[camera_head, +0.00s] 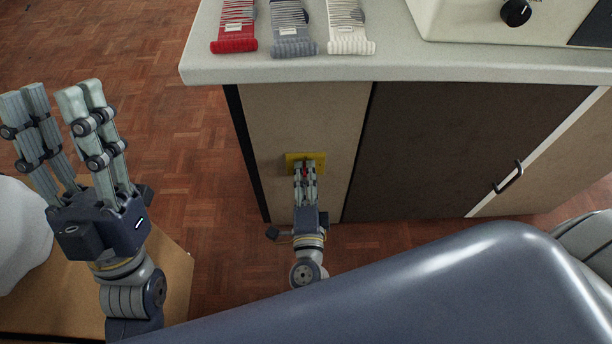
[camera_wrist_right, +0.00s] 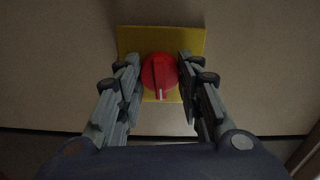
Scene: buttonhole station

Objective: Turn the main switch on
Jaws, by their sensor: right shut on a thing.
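The main switch is a round red knob (camera_wrist_right: 158,76) with a raised grip bar on a yellow plate (camera_wrist_right: 165,38). The bar stands upright in the right wrist view, its white mark at the bottom. The plate (camera_head: 318,159) is on the beige cabinet front in the head view, where the knob is mostly hidden by my fingers. My right gripper (camera_head: 305,168) is shut on the red knob, one finger pair on each side. My left gripper (camera_head: 50,95) is open and empty at the far left, away from the cabinet.
The cabinet's pale worktop (camera_head: 400,68) carries red, grey and white bundles (camera_head: 292,30) and a machine with a black knob (camera_head: 515,12). A dark door (camera_head: 450,150) with a handle (camera_head: 509,178) is to the right. Parquet floor is clear between my left gripper and the cabinet.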

